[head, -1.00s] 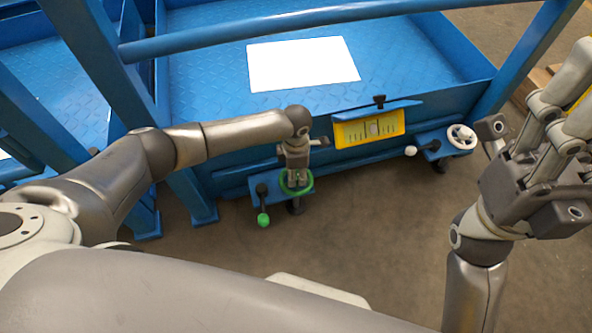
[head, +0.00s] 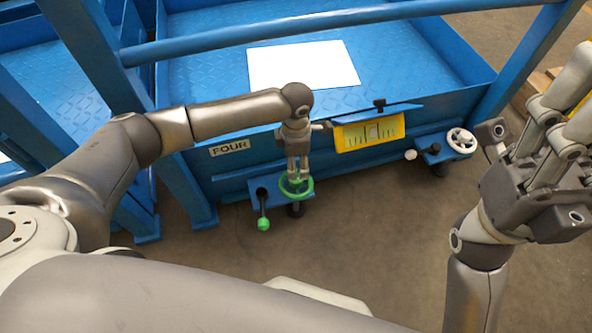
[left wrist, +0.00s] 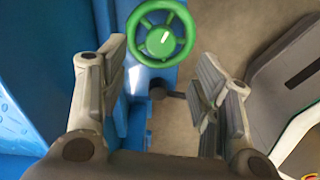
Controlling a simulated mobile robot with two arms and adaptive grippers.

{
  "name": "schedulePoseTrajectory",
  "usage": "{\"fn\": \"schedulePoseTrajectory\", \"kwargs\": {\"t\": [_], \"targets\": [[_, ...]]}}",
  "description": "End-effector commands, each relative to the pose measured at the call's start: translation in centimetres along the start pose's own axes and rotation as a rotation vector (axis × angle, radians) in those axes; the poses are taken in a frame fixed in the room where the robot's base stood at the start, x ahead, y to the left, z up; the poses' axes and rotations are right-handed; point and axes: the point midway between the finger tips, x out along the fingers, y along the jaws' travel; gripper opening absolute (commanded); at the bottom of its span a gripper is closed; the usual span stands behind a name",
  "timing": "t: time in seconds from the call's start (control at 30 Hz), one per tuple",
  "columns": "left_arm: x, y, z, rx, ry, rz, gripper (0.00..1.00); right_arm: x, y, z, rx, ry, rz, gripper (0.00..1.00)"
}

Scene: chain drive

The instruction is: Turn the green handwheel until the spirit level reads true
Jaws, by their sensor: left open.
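The green handwheel (head: 308,191) sits on a blue bracket low on the front of the blue platform. It also shows from above in the left wrist view (left wrist: 187,40), with a pale mark on its hub. My left gripper (head: 297,176) points down over the wheel, open, its fingers apart to either side in the left wrist view (left wrist: 162,58). I cannot tell whether they touch the rim. The yellow spirit level (head: 350,138) is on the platform front, its pale bubble near the middle of the scale; the exact reading is too small to tell. My right gripper (head: 545,112) is raised at the right, fingers spread and empty.
A lever with a green knob (head: 263,224) hangs left of the green wheel. A white handwheel (head: 461,142) and a white knob (head: 411,155) are at the right. A white sheet (head: 303,65) lies on the platform. A blue rail (head: 330,32) crosses above it.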

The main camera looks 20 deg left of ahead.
Motion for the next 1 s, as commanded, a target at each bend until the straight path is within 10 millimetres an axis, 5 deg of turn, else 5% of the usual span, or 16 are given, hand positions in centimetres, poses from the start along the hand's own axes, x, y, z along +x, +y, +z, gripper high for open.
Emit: {"fn": "schedulePoseTrajectory", "kwargs": {"t": [0.3, 0.87, 1.0], "targets": [[-4.2, 0.0, 0.0, 0.000, -0.001, 0.000, 0.58, 0.0, 0.0, 0.0, 0.000, -0.001, 0.000, 0.50], [-4.5, 0.0, 0.0, 0.000, 0.000, -0.001, 0.58, 0.0, 0.0, 0.0, 0.000, -0.001, 0.000, 0.50], [-4.2, -1.3, 1.2, 0.005, -0.050, -0.031, 0.58, 0.0, 0.0, 0.0, 0.000, 0.000, 0.001, 0.50]]}}
